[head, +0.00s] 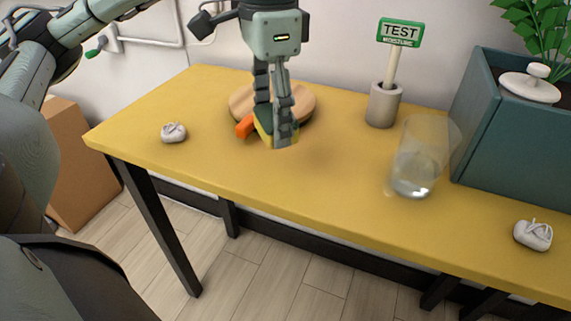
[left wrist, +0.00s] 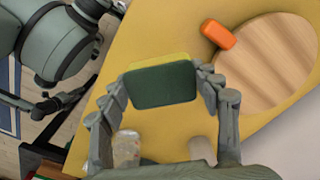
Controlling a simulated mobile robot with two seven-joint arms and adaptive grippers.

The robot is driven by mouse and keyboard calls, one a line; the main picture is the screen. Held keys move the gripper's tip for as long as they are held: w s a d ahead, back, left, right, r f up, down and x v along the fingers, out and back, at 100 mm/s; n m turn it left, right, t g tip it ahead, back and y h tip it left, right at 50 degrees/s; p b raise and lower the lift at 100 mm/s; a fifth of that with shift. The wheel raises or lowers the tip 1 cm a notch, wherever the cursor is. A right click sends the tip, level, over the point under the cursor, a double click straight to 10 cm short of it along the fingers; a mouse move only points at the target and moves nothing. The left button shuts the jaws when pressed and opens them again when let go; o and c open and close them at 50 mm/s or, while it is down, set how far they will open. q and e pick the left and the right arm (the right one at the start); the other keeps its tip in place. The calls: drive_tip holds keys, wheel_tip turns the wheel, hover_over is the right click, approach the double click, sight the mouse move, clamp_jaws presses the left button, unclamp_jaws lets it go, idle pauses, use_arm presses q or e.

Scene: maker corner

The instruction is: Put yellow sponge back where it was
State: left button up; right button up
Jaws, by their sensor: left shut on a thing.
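My left gripper (head: 276,138) points down over the yellow table, in front of the round wooden board (head: 303,104). It is shut on the yellow sponge (head: 262,131), whose dark green face shows beside the fingers; the fingers hide part of it. In the left wrist view the sponge (left wrist: 162,86) sits between the two fingers of my left gripper (left wrist: 163,92), its green side toward the camera and a yellow strip along the edge. It appears held above the table; the exact height I cannot tell. My right gripper is not in view.
An orange block (head: 244,127) is at the board's edge, close to the sponge. A grey cup (head: 383,106) with a TEST sign, a clear glass (head: 412,165) and a teal planter (head: 518,130) stand right. Small whitish lumps (head: 173,132) (head: 533,235) lie on the table (head: 300,190). The front middle is clear.

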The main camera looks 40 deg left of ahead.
sight(284, 181)
use_arm(q)
drive_tip(key=d, duration=0.1)
drive_tip(key=s+d+f, duration=0.1)
drive_tip(key=d+f, duration=0.1)
drive_tip(key=shift+s+d, duration=0.2)
drive_tip(key=shift+s, duration=0.15)
drive_tip(key=shift+d+f, duration=0.1)
drive_tip(key=shift+f, duration=0.15)
wheel_tip(284, 181, down, 3)
drive_tip(key=shift+f+p, duration=0.15)
drive_tip(key=shift+p, duration=0.15)
drive_tip(key=shift+f, duration=0.25)
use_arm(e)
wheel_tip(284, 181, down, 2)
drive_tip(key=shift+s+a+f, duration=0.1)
use_arm(q)
drive_tip(key=shift+f, duration=0.1)
